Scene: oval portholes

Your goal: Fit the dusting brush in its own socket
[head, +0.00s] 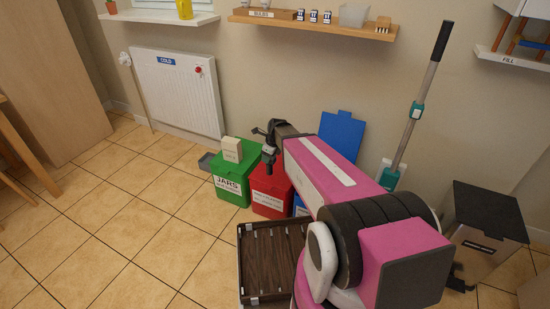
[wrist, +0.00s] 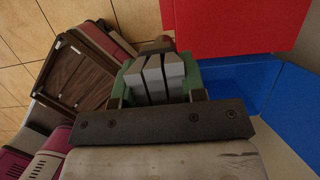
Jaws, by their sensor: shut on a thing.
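My gripper (head: 269,148) is at the end of my pink arm, in front of the red box in the head view. In the wrist view my gripper (wrist: 158,100) is shut on a green and grey thing, which seems to be the dusting brush (wrist: 153,77). Grey strips show between the fingers, and a small brownish end shows beyond them. In the head view the held thing is small and dark, so its shape is unclear. I cannot pick out the brush's socket in either view.
A green box (head: 233,186) labelled JARS, with a beige block (head: 232,149) on it, stands left of a red box (head: 268,201). A blue lid (head: 341,132) stands behind my arm. A dark wooden tray (head: 247,271) is near my base.

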